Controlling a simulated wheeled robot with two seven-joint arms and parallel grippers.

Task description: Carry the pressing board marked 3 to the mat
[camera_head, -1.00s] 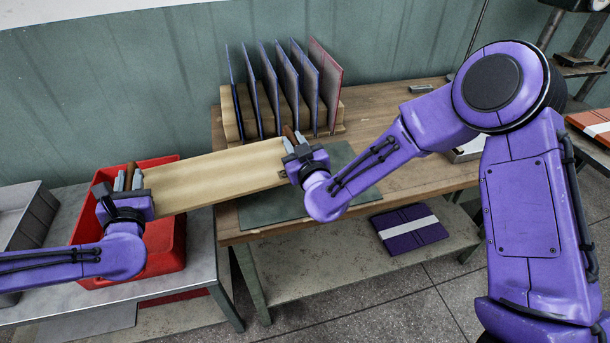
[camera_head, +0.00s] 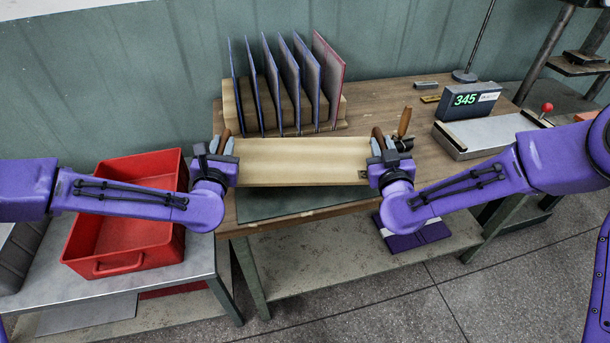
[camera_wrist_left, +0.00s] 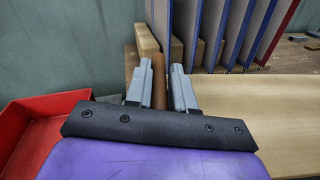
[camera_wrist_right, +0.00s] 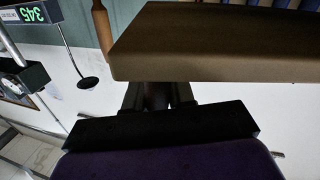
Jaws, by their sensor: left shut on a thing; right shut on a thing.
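A long pale wooden pressing board (camera_head: 300,160) hangs level between my grippers, over the front of the table. A small dark mark shows near its right front corner, too small to read. My left gripper (camera_head: 217,148) is shut on the brown handle at its left end; that handle (camera_wrist_left: 159,80) stands between the fingers in the left wrist view. My right gripper (camera_head: 385,150) is shut on the handle at its right end. In the right wrist view the board (camera_wrist_right: 210,45) fills the top and the grip is dark. The dark green mat (camera_head: 285,203) lies below the board, partly hidden by it.
A wooden rack (camera_head: 232,108) with several upright blue-edged sheets and one red-edged sheet stands behind the board. A red bin (camera_head: 125,235) is at the left. A scale reading 345 (camera_head: 468,100) and a wooden-handled tool (camera_head: 404,122) are at the right.

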